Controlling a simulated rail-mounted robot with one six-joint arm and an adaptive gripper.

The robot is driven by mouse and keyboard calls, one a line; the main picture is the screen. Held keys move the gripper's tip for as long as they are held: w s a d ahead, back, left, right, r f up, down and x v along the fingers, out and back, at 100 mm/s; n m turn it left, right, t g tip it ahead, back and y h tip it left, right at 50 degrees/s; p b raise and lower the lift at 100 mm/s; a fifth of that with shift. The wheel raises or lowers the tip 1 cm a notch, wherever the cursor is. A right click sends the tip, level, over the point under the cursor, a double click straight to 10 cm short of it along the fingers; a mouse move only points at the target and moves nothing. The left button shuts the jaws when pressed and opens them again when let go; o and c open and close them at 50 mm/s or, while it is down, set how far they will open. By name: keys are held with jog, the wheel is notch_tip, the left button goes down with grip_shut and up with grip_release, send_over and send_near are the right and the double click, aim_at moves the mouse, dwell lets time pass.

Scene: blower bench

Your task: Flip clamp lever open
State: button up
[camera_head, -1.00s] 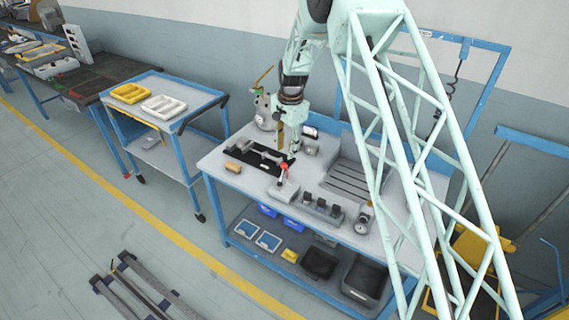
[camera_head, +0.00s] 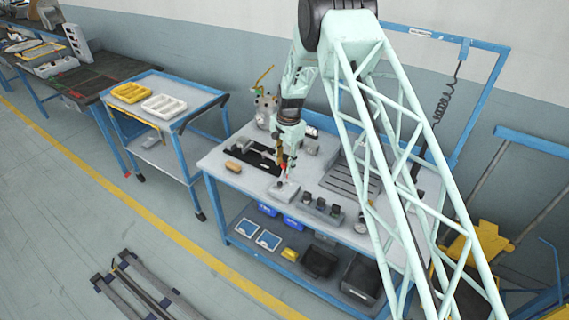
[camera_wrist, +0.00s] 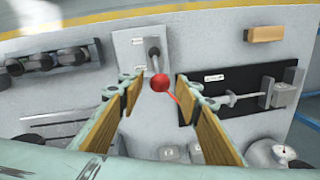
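The clamp lever has a red ball knob (camera_wrist: 160,83) on a grey arm, mounted on a pale grey base plate (camera_wrist: 130,47). In the wrist view the knob points toward the camera. My gripper (camera_wrist: 160,88) is open, with its wooden-faced fingers on either side of the knob. A gap shows on both sides, so the fingers look apart from it. In the head view my gripper (camera_head: 285,160) is low over the bench at the lever, and hides most of it. The base plate (camera_head: 283,191) shows just below the fingers.
A black fixture plate (camera_wrist: 205,110) with a grey slide mechanism lies right beside the lever in the wrist view. An orange-tan block (camera_wrist: 265,34) lies beyond it. Several dark knobs (camera_wrist: 38,62) stand at the left.

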jog(key=shift+c, duration=0.8)
grip_shut()
